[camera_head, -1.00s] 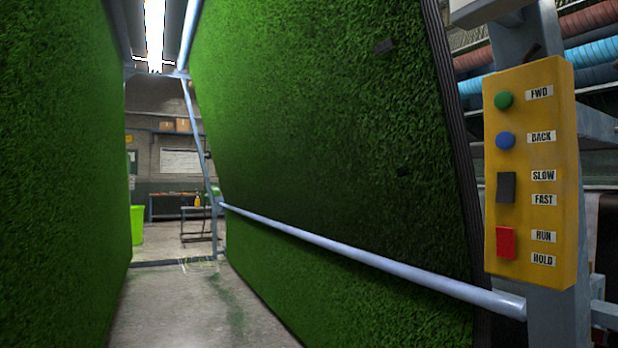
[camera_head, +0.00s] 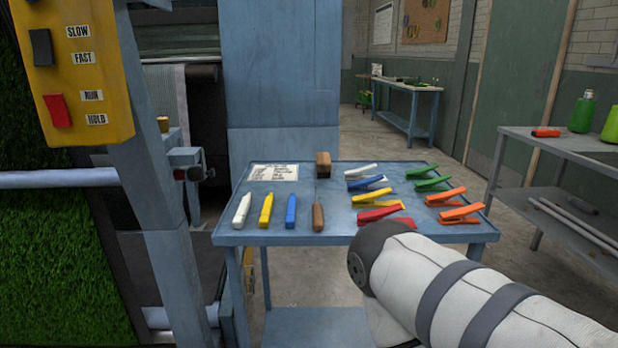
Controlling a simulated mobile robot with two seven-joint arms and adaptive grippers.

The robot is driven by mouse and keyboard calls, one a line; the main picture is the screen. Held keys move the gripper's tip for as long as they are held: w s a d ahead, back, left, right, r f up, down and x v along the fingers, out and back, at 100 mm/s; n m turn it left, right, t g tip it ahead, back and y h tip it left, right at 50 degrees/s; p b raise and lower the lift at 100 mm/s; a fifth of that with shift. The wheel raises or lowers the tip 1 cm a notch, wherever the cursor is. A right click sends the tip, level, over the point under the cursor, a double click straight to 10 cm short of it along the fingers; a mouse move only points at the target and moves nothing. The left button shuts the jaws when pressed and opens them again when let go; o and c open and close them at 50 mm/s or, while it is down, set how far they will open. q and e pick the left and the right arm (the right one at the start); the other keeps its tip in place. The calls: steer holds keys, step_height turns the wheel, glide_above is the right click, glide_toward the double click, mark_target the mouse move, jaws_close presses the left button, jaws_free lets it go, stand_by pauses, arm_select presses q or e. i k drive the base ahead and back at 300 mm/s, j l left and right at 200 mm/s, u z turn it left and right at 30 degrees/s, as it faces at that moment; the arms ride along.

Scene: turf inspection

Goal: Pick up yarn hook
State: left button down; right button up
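A tool with a brown wooden handle (camera_head: 318,217) and a thin shaft lies on the blue table (camera_head: 262,239), near the middle of its front half. It looks like the yarn hook, but its tip is too small to make out. Neither of my grippers shows in the head view.
White, yellow and blue markers (camera_head: 265,211) lie left of the handle. Several coloured clips (camera_head: 379,214) lie right of it. A brown block (camera_head: 323,164) and a paper card (camera_head: 274,172) are behind. A yellow control panel (camera_head: 75,70) stands at left, a grey bench (camera_head: 560,144) at right.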

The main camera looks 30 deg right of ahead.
mark_target(318, 221)
steer(key=z, duration=0.85)
